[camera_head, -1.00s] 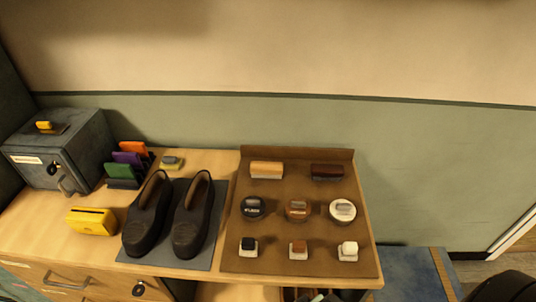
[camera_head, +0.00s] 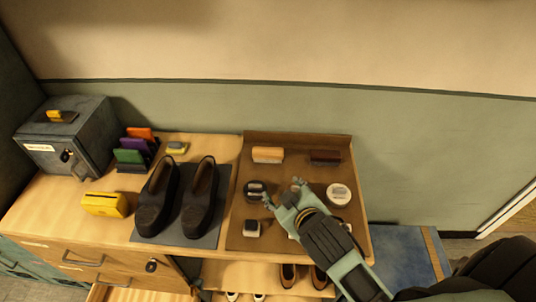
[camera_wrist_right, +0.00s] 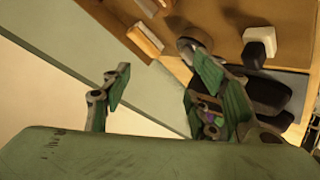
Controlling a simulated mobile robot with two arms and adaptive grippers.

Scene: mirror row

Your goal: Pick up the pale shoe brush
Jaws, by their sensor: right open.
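The pale shoe brush (camera_head: 268,154) has a light orange-tan wooden back and lies at the back left of the brown board (camera_head: 240,185). It also shows in the right wrist view (camera_wrist_right: 145,41), beyond the fingertips. My right gripper (camera_head: 283,192) is open above the board, nearer the front than the brush and apart from it. Its two fingers stand apart and empty in the wrist view (camera_wrist_right: 160,82). It hides most of the middle tin and the front row's middle and right daubers. My left gripper is not in view.
A dark brush (camera_head: 325,156) lies right of the pale one. A black tin (camera_head: 255,191), a pale-lidded tin (camera_head: 339,194) and a dauber (camera_head: 252,228) sit on the board. Dark shoes (camera_head: 199,197) stand to the left. The wall is close behind the board's raised back edge.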

